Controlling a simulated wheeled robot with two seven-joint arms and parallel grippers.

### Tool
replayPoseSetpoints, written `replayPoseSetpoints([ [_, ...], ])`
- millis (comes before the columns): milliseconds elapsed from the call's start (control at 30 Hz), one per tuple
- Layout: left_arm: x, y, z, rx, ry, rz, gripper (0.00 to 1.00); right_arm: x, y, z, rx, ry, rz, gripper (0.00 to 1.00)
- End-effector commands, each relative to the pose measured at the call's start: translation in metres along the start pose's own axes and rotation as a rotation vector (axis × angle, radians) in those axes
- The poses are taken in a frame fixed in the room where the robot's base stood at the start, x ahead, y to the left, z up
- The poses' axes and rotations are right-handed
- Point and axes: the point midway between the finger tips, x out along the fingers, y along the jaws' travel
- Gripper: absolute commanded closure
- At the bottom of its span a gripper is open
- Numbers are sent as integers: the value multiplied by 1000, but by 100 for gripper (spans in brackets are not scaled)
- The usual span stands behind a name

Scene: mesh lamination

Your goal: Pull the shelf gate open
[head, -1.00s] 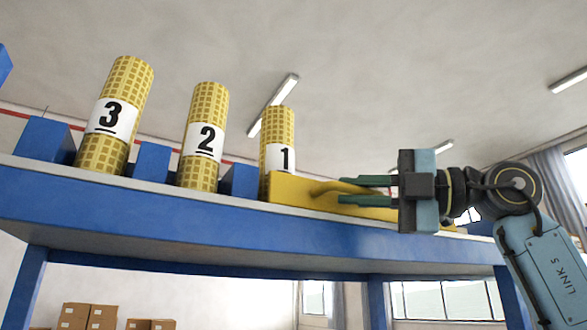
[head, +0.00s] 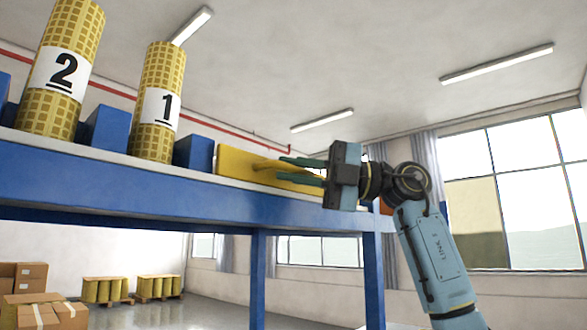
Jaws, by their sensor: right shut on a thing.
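The shelf gate (head: 232,163) is a yellow panel on the edge of the blue shelf (head: 120,190). It stands to the right of roll 1 (head: 158,105) and a blue block (head: 194,153). My right gripper (head: 281,171) reaches in from the right, its green fingers shut on the gate's small yellow handle. The exact contact at the fingertips is small and hard to see. Part of the gate's right side is hidden behind the gripper. Roll 1 and roll 2 (head: 62,70) stand on the shelf as yellow gridded cylinders. My left gripper is not in view.
Another blue block (head: 106,128) sits between the two rolls. Blue legs (head: 258,280) hold up the shelf. Cardboard boxes (head: 45,312) and yellow rolls on pallets (head: 105,289) are on the floor far behind. Open air lies right of my right arm.

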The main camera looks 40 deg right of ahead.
Motion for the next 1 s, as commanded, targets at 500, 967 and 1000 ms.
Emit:
replayPoseSetpoints([
  [500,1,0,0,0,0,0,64,-3,0,0,0,-2,0,66],
  [967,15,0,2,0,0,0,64,-90,-1,1,1,-6,1,66],
  [1000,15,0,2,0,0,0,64,-98,0,1,2,-4,1,66],
])
